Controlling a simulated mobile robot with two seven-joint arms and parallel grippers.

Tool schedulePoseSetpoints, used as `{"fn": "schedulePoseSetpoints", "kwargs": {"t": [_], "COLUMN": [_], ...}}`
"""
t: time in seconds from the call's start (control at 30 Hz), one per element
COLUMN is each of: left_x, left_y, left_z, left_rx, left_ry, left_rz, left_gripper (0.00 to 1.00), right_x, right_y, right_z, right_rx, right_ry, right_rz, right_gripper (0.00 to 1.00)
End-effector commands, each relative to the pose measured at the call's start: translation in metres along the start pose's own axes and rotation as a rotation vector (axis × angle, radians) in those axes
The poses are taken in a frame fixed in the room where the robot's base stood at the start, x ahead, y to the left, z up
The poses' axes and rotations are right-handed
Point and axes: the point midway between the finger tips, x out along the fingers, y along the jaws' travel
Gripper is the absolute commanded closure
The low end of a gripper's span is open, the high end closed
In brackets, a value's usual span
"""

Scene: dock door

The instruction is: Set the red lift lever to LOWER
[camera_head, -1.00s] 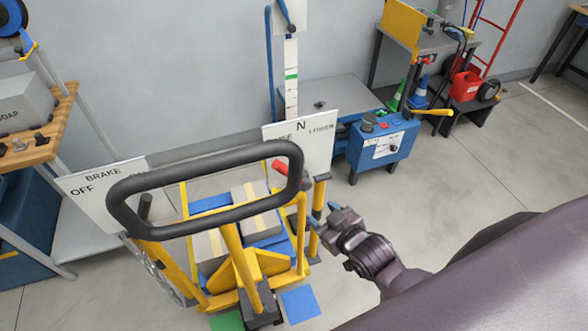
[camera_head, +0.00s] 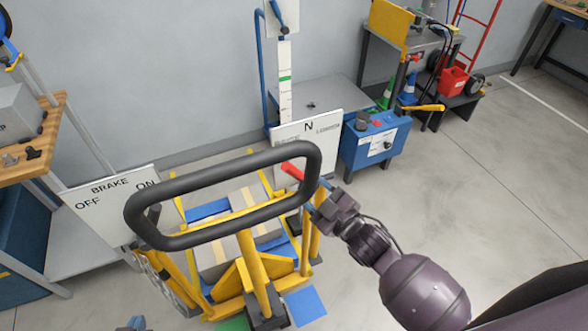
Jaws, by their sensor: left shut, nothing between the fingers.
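The red lift lever (camera_head: 292,171) shows its red grip inside the right end of the cart's black loop handle (camera_head: 225,155). It leans up and left, in front of the white sign (camera_head: 305,135) marked N in the middle, with small lettering either side. The handle hides its lower part. My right gripper (camera_head: 317,196), coming from the right, is just right of and below the lever, beside the handle's right end. Its blue fingertips look apart; I cannot tell whether they touch the lever. My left gripper (camera_head: 136,323) shows only its blue tips at the bottom edge, shut and empty.
A BRAKE sign (camera_head: 110,203) with OFF and ON stands left of the handle, by a dark brake lever (camera_head: 153,222). Boxes lie on the yellow cart (camera_head: 258,285). A blue control box (camera_head: 375,142) stands behind right. The floor at right is clear.

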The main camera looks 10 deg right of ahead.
Motion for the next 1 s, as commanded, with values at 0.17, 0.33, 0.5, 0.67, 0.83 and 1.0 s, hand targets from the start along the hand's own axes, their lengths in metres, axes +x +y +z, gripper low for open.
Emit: {"fn": "schedulePoseSetpoints", "kwargs": {"t": [0.17,0.33,0.5,0.67,0.83,1.0], "left_x": [0.0,0.002,0.003,0.004,0.004,0.003], "left_y": [0.0,0.0,0.0,0.0,-0.001,-0.001], "left_z": [-0.002,-0.005,-0.007,-0.008,-0.008,-0.008], "left_rx": [0.0,0.001,0.003,0.005,0.005,0.005], "left_ry": [0.002,0.007,0.011,0.013,0.013,0.013], "left_rz": [0.001,0.001,0.002,0.002,0.002,0.002], "left_gripper": [1.0,1.0,1.0,1.0,1.0,1.0], "right_x": [0.033,0.06,0.078,0.086,0.087,0.086], "right_y": [0.0,0.0,0.0,0.0,0.0,0.0], "right_z": [-0.001,-0.001,0.0,0.0,0.0,0.0], "right_rx": [0.001,0.002,0.002,0.002,0.002,0.002], "right_ry": [0.001,0.0,-0.001,-0.001,-0.002,-0.002], "right_rz": [0.0,0.0,0.0,0.0,0.0,0.0], "right_gripper": [0.47,0.47,0.47,0.47,0.47,0.55]}}
